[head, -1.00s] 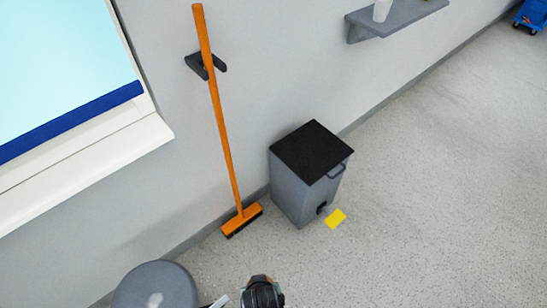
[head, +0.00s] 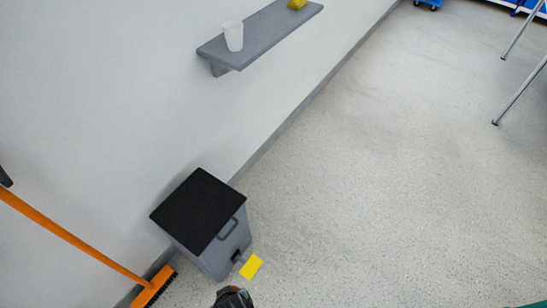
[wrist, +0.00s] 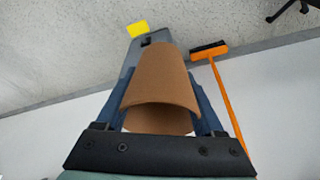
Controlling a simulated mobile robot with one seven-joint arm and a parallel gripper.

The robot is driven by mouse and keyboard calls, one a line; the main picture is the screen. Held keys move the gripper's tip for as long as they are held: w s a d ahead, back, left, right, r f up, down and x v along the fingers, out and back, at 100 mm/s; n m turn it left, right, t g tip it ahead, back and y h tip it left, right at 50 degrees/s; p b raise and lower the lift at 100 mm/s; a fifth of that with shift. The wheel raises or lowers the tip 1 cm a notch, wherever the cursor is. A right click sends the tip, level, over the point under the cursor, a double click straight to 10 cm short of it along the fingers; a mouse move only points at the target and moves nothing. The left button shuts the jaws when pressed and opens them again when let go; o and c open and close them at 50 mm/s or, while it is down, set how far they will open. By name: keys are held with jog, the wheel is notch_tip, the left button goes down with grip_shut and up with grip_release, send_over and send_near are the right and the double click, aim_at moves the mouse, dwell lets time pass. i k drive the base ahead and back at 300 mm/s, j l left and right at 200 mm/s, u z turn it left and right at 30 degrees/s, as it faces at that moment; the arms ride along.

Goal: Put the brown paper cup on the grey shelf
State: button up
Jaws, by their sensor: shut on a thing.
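The brown paper cup (wrist: 163,82) is between the fingers of my gripper (wrist: 163,100) in the wrist view, with its open end toward the camera. My gripper is shut on it. The grey shelf (head: 262,36) is on the wall at the upper middle of the head view. A white cup (head: 233,36) stands near its left end and a yellow thing (head: 297,4) lies near its far end. In the head view only a dark part of my arm shows at the bottom edge, and the brown cup is hidden there.
A grey bin with a black lid (head: 199,211) stands on the floor against the wall, below the shelf. A yellow piece (head: 251,267) lies in front of it. An orange broom (head: 75,240) leans at the left. The floor at the right is clear up to some metal legs (head: 520,95).

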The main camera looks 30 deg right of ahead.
aim_at(256, 33)
jog(key=i+l, duration=0.15)
jog(key=l, duration=0.2)
jog(key=i+l, duration=0.15)
jog(key=l, duration=0.15)
jog(key=i+l+u, duration=0.1)
jog(key=l, duration=0.25)
jog(key=i+l, duration=0.2)
jog(key=l, duration=0.15)
jog(key=i+l+u, duration=0.1)
jog(key=l, duration=0.2)
